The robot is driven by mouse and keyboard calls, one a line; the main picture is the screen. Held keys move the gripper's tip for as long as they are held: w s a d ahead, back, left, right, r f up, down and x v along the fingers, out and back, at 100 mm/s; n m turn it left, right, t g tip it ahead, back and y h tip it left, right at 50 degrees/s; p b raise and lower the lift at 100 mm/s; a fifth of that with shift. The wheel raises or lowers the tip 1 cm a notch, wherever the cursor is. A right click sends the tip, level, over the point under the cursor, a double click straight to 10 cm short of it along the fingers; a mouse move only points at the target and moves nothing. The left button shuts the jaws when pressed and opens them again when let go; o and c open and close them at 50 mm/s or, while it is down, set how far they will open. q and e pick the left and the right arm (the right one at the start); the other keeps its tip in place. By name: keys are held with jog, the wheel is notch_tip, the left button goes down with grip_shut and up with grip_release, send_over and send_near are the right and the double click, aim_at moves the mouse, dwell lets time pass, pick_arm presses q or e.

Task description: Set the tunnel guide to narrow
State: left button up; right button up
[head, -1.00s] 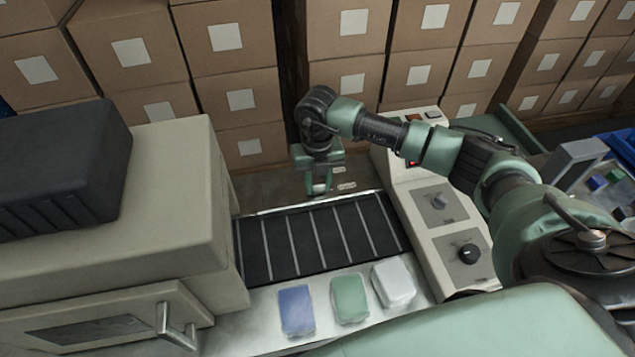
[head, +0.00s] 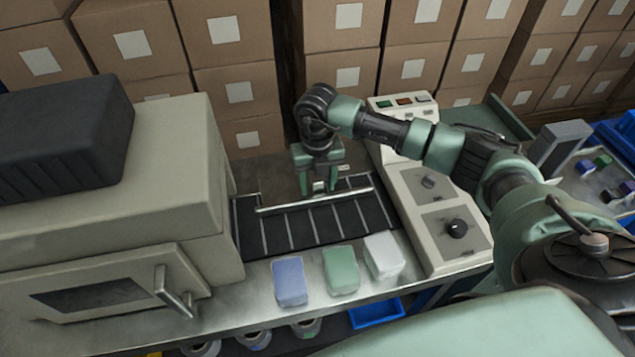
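The tunnel guide (head: 272,208) is a thin silver bar lying across the dark slatted belt (head: 282,232). Belt shows both behind it and in front of it. My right gripper (head: 318,191) points down at the middle of the bar, from its far side. Its fingertips are at or just behind the bar. I cannot tell whether they grip it, touch it or only stand close. The gripper hides part of the belt and of the small labels on the back deck. My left gripper is out of view.
Blue (head: 290,282), green (head: 341,269) and white (head: 384,256) packs lie in front of the belt. A panel with knobs (head: 457,228) stands right, under my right arm. A beige housing (head: 110,190) blocks the left. Cartons (head: 236,84) stack behind.

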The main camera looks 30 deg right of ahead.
aim_at(317, 180)
jog(key=shift+r, duration=0.3)
notch_tip(317, 180, up, 6)
jog(key=shift+r+b, duration=0.15)
jog(key=shift+b, duration=0.55)
jog(key=shift+r, duration=0.45)
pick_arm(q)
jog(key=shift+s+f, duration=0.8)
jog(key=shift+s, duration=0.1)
